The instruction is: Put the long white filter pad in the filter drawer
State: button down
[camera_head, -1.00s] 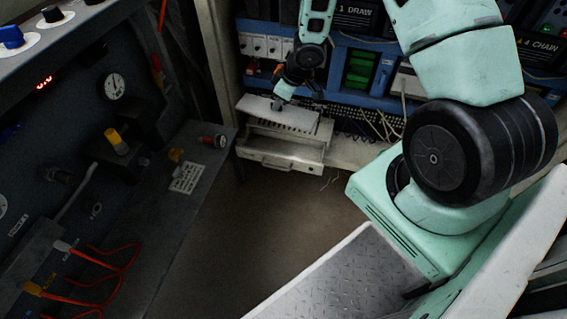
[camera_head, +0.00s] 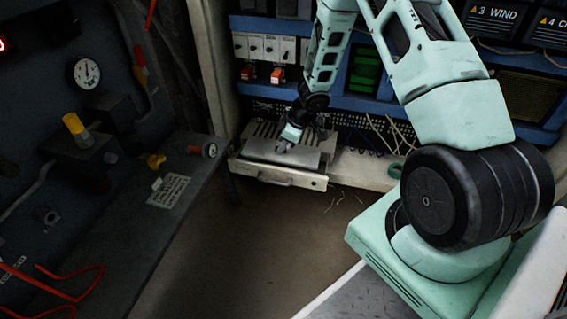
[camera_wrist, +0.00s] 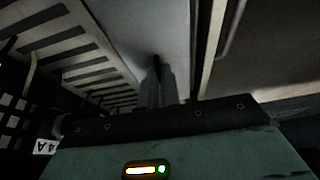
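The filter drawer (camera_head: 309,182) is pulled open at the foot of the blue cabinet; its front and handle face the room. The long white filter pad (camera_head: 268,154) is a pale flat panel lying along the drawer opening, just behind the drawer front. In the wrist view the pad (camera_wrist: 150,22) runs between a slotted panel on the left and the drawer's front edge on the right. My gripper (camera_head: 286,145) points down at the pad. Its fingers (camera_wrist: 157,78) are close together, seemingly on the pad; the contact is dark. Whether the pad touches the drawer floor is hidden.
A slotted light panel (camera_wrist: 75,50) lies beside the pad. Loose wires (camera_head: 385,135) hang to the right of the drawer. A grey bench with a printed label (camera_head: 168,190) stands at the left. The floor (camera_head: 260,240) before the drawer is clear.

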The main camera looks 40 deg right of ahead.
aim_at(286, 150)
jog(key=shift+f+b, duration=1.8)
jog(key=shift+f, duration=0.55)
jog(key=shift+r, duration=0.15)
jog(key=c, duration=1.6)
grip_release()
